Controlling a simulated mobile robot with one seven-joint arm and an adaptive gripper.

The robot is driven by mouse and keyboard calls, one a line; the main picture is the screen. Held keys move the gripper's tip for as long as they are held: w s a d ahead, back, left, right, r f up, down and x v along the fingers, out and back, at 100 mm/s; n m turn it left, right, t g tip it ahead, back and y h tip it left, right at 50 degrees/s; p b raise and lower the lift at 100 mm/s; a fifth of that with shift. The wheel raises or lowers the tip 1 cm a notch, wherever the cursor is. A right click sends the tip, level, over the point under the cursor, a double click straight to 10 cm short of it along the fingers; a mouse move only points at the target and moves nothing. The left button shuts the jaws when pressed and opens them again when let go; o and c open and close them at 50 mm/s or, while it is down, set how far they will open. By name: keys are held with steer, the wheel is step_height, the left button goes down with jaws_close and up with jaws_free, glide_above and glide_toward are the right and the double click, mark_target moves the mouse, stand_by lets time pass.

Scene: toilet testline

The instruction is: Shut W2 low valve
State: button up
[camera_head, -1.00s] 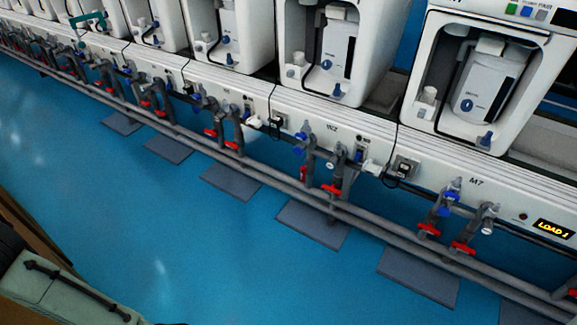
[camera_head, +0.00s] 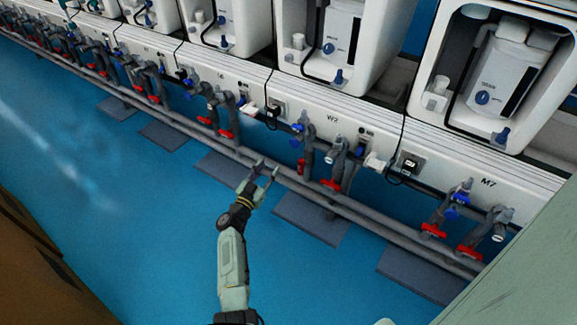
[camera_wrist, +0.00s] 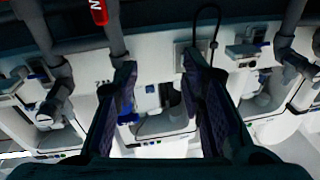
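The W2 panel (camera_head: 333,118) is on the white bench front. Below it, two grey pipe branches carry blue handles above and red handles below. The left low red handle (camera_head: 302,167) stands upright along its pipe. The right low red handle (camera_head: 331,184) lies crosswise. My gripper (camera_head: 267,168) is open and empty, left of and apart from the left red handle, near the horizontal pipes. In the wrist view its spread fingers (camera_wrist: 160,72) have nothing between them, and a red handle (camera_wrist: 99,12) shows at the top left. The picture there is upside down.
Long grey pipes (camera_head: 390,226) run along the bench front. Neighbouring red and blue valves stand left of W2 and at M7 (camera_head: 487,182). A cable and socket (camera_head: 408,163) hang right of W2. The blue floor (camera_head: 130,240) in front is open, with dark mats.

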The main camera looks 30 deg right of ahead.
mark_target(299, 169)
steer(key=s+d+f+g, duration=0.3)
steer(key=s+d+f, duration=0.15)
steer(key=f, duration=0.25)
steer(key=shift+m, duration=0.3)
steer(key=b+x, duration=0.7)
steer(key=shift+d+b, duration=0.4)
steer(key=shift+w+d+r+b, duration=0.1)
steer(key=shift+w+d+b, duration=0.15)
steer(key=shift+d, duration=0.2)
steer(key=shift+w+d+r+b, duration=0.15)
steer(key=shift+d+b, duration=0.1)
steer(key=shift+d, duration=0.15)
steer(key=shift+c, duration=0.2)
jaws_close()
